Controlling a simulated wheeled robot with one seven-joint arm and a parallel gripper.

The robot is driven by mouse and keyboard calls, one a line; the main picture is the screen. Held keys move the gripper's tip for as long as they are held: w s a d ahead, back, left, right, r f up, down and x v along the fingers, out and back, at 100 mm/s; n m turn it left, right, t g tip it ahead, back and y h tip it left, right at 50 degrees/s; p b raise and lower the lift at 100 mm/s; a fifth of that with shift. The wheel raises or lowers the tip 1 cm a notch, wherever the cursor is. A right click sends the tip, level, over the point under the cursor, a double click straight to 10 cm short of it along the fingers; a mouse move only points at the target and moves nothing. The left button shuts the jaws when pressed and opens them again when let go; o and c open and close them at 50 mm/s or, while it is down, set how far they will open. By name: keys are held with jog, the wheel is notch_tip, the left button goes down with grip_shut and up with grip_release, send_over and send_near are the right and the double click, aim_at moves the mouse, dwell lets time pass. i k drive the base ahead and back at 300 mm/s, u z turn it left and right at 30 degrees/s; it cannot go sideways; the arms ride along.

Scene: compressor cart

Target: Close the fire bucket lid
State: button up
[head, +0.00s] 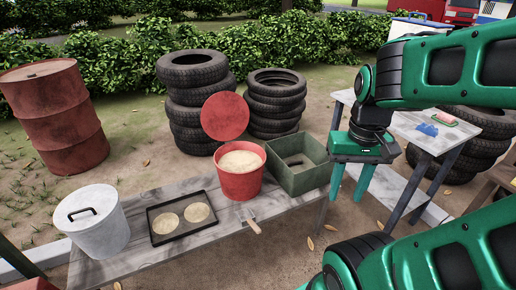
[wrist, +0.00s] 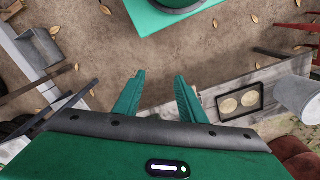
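The fire bucket (head: 240,184) is red, filled with pale sand, and stands upright on the plank bench. Its round red lid (head: 225,116) is open, standing up steeply at the bucket's back rim. My gripper (head: 346,198) points down to the right of the bucket, past the green box and clear of both bucket and lid. Its two green fingers are apart with nothing between them; the wrist view also shows them spread (wrist: 160,76) over bare ground. I cannot make out the bucket or lid in the wrist view.
A green open box (head: 300,178) stands between the bucket and my gripper. A black tray with two round discs (head: 155,238) and a lidded grey pail (head: 98,230) are left. A brush (head: 254,226) lies in front. Tyre stacks (head: 193,100) stand behind; a table (head: 408,124) is right.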

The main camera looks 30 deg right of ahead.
aim_at(225, 115)
jog(key=z, duration=0.05)
jog(key=k, duration=0.5)
jog(key=z, duration=0.7)
jog(key=i, duration=1.35)
jog(key=u, duration=0.7)
